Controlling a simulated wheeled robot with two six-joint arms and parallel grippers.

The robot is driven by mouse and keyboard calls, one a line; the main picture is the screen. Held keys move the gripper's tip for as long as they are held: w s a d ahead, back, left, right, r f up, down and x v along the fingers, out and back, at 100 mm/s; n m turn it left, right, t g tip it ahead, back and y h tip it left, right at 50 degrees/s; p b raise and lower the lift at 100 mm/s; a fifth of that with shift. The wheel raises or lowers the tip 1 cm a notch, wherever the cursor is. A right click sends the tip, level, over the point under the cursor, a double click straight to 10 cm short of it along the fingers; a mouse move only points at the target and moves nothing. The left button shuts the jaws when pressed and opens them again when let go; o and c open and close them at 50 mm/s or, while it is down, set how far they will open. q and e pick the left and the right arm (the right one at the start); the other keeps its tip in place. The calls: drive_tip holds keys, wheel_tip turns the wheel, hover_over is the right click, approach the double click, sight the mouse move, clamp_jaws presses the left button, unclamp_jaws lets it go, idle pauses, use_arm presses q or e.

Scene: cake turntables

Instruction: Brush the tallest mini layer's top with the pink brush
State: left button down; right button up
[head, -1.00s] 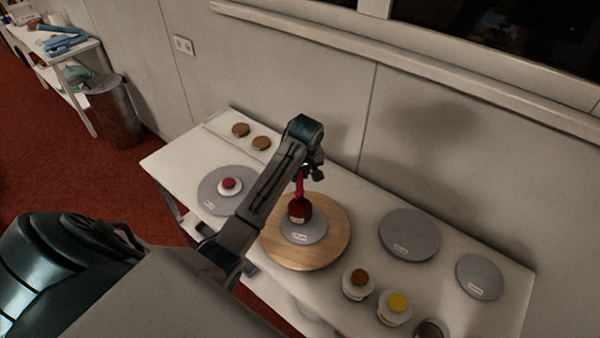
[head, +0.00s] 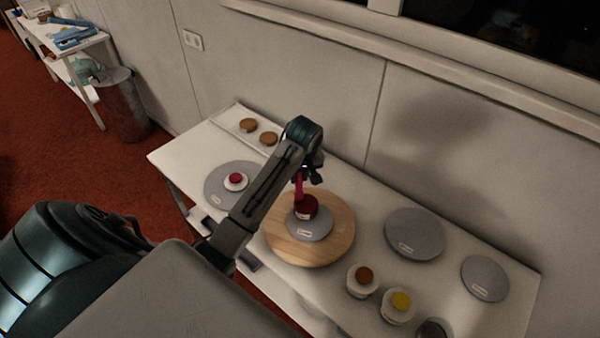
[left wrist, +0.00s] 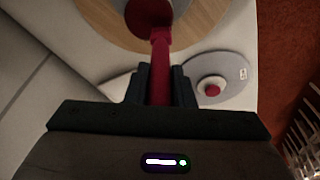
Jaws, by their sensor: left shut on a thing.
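My left gripper (head: 312,172) is shut on the pink brush (head: 299,187), which points down over the wooden turntable (head: 336,240). The brush handle (left wrist: 160,80) shows upright between the fingers in the left wrist view. Under the brush is a dark red round layer (head: 307,208) on a small grey disc (head: 312,229) on the turntable. The brush's lower end meets the layer in the picture; I cannot tell whether it touches. A low white layer with a red top (head: 236,181) is on a grey disc (head: 216,199) at left. My right gripper is not in view.
Two brown round pieces (head: 248,125) lie at the table's back left. Two bare grey discs (head: 415,233) are at right. Jars with brown (head: 364,276) and yellow (head: 400,301) tops and a dark cup (head: 432,330) stand along the front. The wall is close behind.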

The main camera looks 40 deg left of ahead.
use_arm(q)
drive_tip(key=shift+s+d, duration=0.25)
drive_tip(key=shift+w+d, duration=0.2)
drive_tip(key=shift+d, duration=0.6)
drive_tip(key=shift+w+d, duration=0.2)
drive_tip(key=shift+d, duration=0.55)
drive_tip(key=w+a+r+t, duration=0.1)
drive_tip(key=a+r, duration=0.2)
drive_tip(key=r, duration=0.4)
drive_tip(key=shift+s+d+f+x, duration=0.1)
drive_tip(key=shift+s+d+x, duration=0.1)
drive_tip(key=shift+x, duration=0.8)
drive_tip(key=shift+s+d+f+x, duration=0.1)
drive_tip(key=shift+s+x, duration=0.1)
drive_tip(key=shift+x, duration=0.85)
drive_tip(key=shift+s+d+x, duration=0.1)
drive_tip(key=shift+s+x, duration=0.1)
drive_tip(key=shift+x, duration=0.8)
